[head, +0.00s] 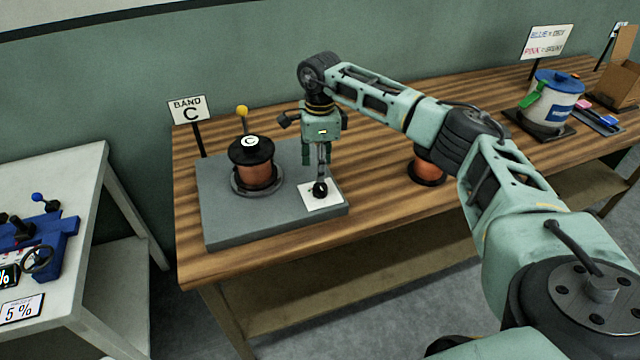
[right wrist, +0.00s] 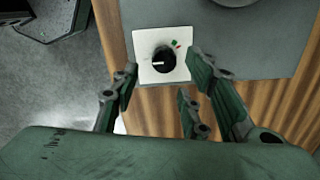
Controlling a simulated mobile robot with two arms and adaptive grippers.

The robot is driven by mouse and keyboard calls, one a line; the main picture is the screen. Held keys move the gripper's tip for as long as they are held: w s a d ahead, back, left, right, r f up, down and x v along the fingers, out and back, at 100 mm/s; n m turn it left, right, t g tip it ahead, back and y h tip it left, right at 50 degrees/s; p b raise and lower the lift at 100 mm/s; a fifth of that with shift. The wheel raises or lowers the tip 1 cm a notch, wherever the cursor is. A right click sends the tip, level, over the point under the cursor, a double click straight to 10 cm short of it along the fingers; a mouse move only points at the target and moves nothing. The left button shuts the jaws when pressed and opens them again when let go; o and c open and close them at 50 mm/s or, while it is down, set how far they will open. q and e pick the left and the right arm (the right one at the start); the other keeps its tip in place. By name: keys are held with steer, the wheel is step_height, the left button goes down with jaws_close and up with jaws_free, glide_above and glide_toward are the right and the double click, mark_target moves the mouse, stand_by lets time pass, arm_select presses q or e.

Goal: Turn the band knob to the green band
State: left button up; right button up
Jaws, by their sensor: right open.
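The black band knob (head: 320,188) sits on a white square plate (head: 311,201) at the front right of a grey panel. In the right wrist view the knob (right wrist: 164,63) has a white pointer line facing left. My right gripper (head: 321,170) points down just above the knob. In the right wrist view its open fingers lie either side of the knob, apart from it. My left gripper is not in view.
A copper spool (head: 256,172) marked C stands on the grey panel (head: 225,226) behind-left of the knob, by a BAND C sign (head: 189,109). Another spool (head: 427,170) is right of my gripper. A white bucket (head: 551,103) stands far right.

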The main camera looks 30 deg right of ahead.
mark_target(320, 188)
steer(key=shift+s+d, duration=0.15)
steer(key=shift+d, duration=0.25)
step_height(320, 188, down, 6)
steer(key=shift+a+f+p, duration=0.1)
steer(key=shift+p, duration=0.85)
steer(key=shift+f, duration=0.7)
steer(key=shift+f, duration=0.1)
steer(key=c, duration=1)
